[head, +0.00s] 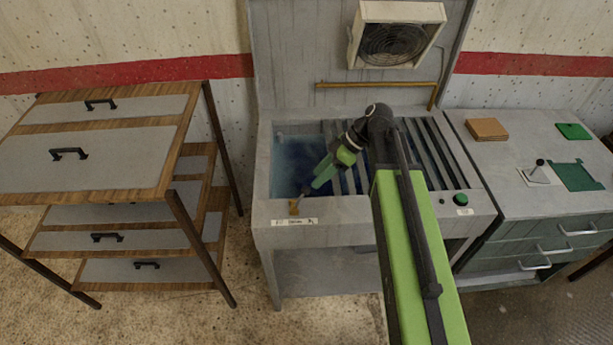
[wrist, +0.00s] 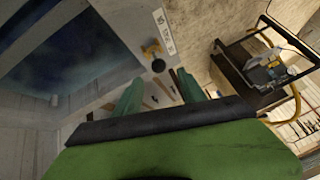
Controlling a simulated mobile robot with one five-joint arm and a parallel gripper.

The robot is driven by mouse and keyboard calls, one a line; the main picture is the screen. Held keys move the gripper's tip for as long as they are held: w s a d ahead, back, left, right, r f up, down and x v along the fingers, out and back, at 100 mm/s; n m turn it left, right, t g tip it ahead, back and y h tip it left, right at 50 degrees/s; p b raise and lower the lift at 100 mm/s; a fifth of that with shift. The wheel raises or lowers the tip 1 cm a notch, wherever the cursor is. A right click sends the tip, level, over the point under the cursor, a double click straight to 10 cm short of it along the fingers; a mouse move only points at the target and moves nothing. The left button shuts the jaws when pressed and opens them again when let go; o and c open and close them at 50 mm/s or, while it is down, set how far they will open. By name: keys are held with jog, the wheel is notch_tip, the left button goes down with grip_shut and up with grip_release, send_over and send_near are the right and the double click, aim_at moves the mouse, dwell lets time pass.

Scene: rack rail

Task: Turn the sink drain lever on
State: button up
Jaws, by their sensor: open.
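My gripper (head: 314,187) reaches down over the basin toward the rim, just up and right of the lever. Its green fingers (wrist: 160,85) are open with nothing held, and they appear apart from the lever.
The basin (head: 290,160) holds dark blue water, with a slatted drainer (head: 435,150) to its right. A green button (head: 460,199) sits on the right front rim. A wood-topped drawer unit (head: 120,140) stands left, a grey counter (head: 510,155) right. A brass pipe (head: 370,85) runs behind.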

jog(key=p+v, duration=0.3)
jog(key=v, duration=0.3)
jog(key=shift+d+r+p, duration=0.2)
jog(key=shift+r+p, duration=0.1)
jog(key=shift+p, duration=0.05)
jog(key=s+d+f+m+h+b, duration=0.1)
jog(key=s+f+h+b, duration=0.1)
jog(key=s+f+b, duration=0.35)
jog(key=d+f+m+t+h+b, duration=0.1)
jog(key=d+f+m+h, duration=0.4)
jog(key=d+m, duration=0.5)
jog(key=f+m, duration=0.1)
jog(key=m, duration=0.4)
jog(key=shift+s+d+m+t, duration=0.2)
jog(key=shift+d+m+t, duration=0.1)
jog(key=shift+d+t, duration=0.1)
